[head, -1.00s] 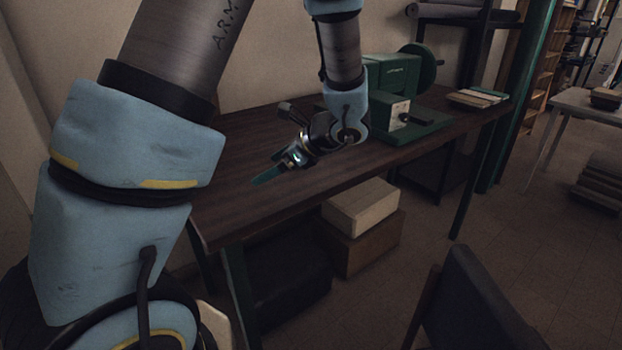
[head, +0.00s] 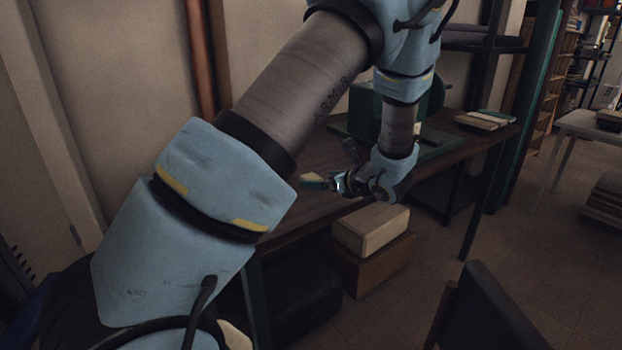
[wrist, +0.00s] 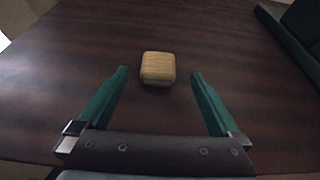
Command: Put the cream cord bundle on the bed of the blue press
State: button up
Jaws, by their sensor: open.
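The cream cord bundle (wrist: 158,68) is a small, rounded, ribbed block lying on the dark wooden table (wrist: 60,60). In the head view the cream bundle (head: 312,176) shows just by my fingertips. My gripper (wrist: 160,82) is open, its teal fingers apart on either side of the bundle's near part, with gaps on both sides. My gripper also shows in the head view (head: 314,185), low over the table. The press (head: 364,112) looks dark green rather than blue and stands behind my arm, which hides much of it, including most of its bed.
A green edge, seemingly the press base (wrist: 294,42), shows at the wrist view's upper right. A stack of flat pieces (head: 484,119) lies at the table's right end. Boxes (head: 370,230) sit below the table, and a dark chair (head: 490,310) stands in front.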

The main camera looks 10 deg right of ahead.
aim_at(314, 178)
jog(key=shift+x, duration=1.5)
jog(key=shift+c, duration=0.2)
jog(key=c, duration=1.5)
jog(key=shift+r, duration=0.15)
